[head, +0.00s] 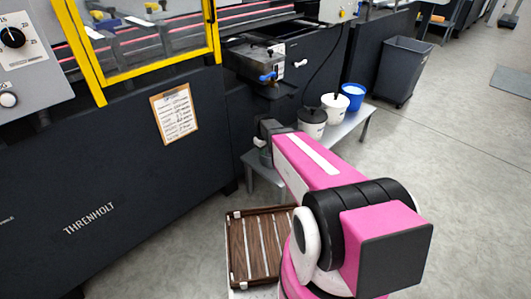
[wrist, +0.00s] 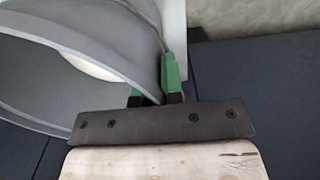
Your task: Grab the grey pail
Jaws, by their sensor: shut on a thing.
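The grey pail (wrist: 110,25) fills the upper left of the wrist view, tilted in the picture with its open mouth toward the lower left. My gripper (wrist: 156,92) is shut on the pail's wall near the rim, with a green-padded finger on each side. A pale curved patch shows inside the pail; I cannot tell what it is. In the head view my pink arm reaches to the near end of the low grey bench (head: 341,130), where my arm hides most of the pail and the fingers.
A slatted brown tray (head: 258,245) is low beside my arm. A grey bin (head: 402,70) stands beyond; the right floor is open.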

